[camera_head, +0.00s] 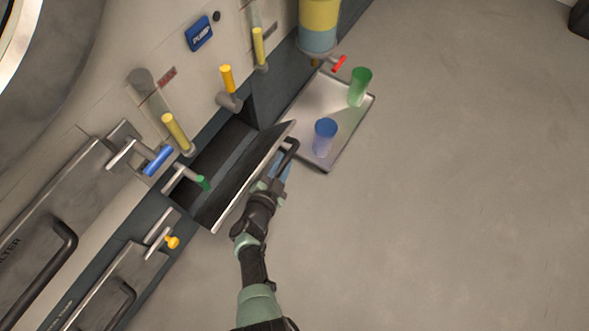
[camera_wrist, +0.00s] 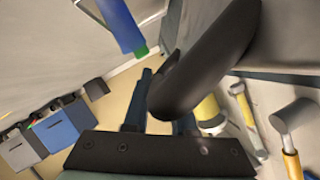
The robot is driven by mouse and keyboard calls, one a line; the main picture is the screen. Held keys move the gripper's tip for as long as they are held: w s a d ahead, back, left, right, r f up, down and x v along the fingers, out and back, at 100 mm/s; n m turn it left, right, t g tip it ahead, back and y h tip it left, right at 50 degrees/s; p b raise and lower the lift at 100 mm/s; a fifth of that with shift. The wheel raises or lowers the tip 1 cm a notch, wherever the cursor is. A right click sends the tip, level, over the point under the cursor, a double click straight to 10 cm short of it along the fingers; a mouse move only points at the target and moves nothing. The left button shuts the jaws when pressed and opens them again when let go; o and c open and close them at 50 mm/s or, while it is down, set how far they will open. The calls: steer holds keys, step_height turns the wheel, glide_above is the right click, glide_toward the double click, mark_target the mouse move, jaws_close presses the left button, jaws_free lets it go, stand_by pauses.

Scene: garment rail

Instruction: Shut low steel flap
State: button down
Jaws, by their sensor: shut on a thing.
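The low steel flap (camera_head: 254,178) hangs open in the head view, tilted out from the front of the machine. A dark opening (camera_head: 204,158) shows behind it. My gripper (camera_head: 279,172) is at the flap's outer face, shut on its black bar handle (camera_head: 291,147). In the wrist view the curved handle (camera_wrist: 205,65) passes large between the fingers of my gripper (camera_wrist: 160,105). The fingers hide part of the handle, and the flap's lower hinge side cannot be seen clearly.
Right of the flap a steel tray (camera_head: 335,150) holds a blue cup (camera_head: 325,138) and a green cup (camera_head: 360,87). Valves with blue (camera_head: 158,160), green (camera_head: 203,183) and yellow (camera_head: 177,132) grips stick out near the opening. Open floor (camera_head: 460,200) lies to the right.

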steer(key=w+a+r, duration=0.1)
steer(key=a, duration=0.1)
steer(key=w+a+r, duration=0.4)
steer(key=shift+a+r+p, duration=0.25)
steer(key=shift+a+p, duration=0.1)
steer(key=c, duration=1)
jaws_free()
steer(key=shift+s, duration=0.1)
steer(key=shift+d, duration=0.1)
